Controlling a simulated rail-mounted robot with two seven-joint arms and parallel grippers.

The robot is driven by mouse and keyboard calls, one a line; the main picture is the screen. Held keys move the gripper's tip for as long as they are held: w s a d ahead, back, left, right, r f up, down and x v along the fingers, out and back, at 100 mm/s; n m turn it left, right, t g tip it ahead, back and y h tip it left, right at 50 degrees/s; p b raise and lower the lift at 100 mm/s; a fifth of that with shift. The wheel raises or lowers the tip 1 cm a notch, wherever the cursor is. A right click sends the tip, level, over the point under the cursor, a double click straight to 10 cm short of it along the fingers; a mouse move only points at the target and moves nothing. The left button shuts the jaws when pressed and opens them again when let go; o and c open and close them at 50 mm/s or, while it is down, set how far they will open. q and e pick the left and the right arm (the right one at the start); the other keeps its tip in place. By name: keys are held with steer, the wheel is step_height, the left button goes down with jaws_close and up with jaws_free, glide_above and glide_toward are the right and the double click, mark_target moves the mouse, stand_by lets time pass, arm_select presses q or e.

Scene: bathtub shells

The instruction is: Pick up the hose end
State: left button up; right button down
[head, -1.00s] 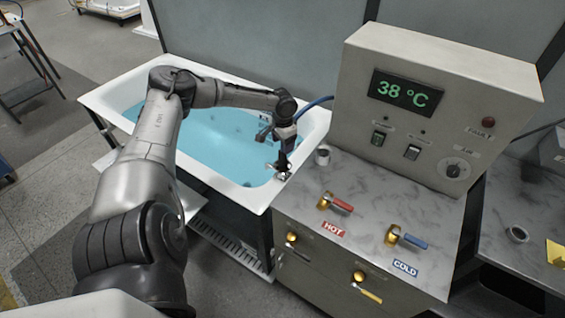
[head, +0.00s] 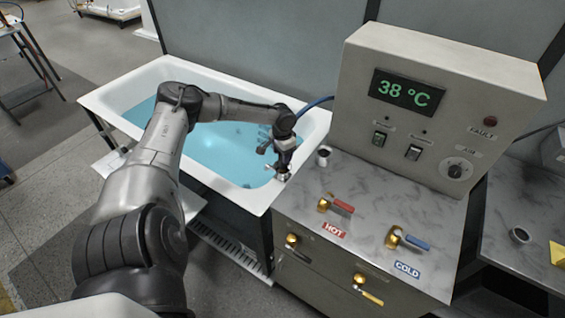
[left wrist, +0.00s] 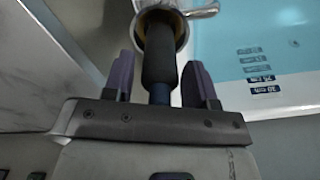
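The hose end (left wrist: 159,58) is a dark, thick cylinder with a dark blue section at its lower end in the left wrist view. Its far end sits in or in front of a round metal fitting (left wrist: 180,22) with a brass-coloured inside. My left gripper (left wrist: 158,75) has its two purple fingers on either side of the hose end, with narrow gaps showing, so it looks open around it. In the head view my left gripper (head: 283,168) is at the tub's near right rim and mostly hides the hose end. My right gripper is not in view.
The white bathtub (head: 148,77) holds blue water. A blue hose (head: 318,101) runs behind my wrist. The control cabinet (head: 455,75) reads 38 °C, above a counter with red (head: 343,206) and blue (head: 417,243) valve levers. A small cup-like holder (head: 324,156) stands close by.

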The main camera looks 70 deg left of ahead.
arm_select(q)
steer(key=c, duration=0.8)
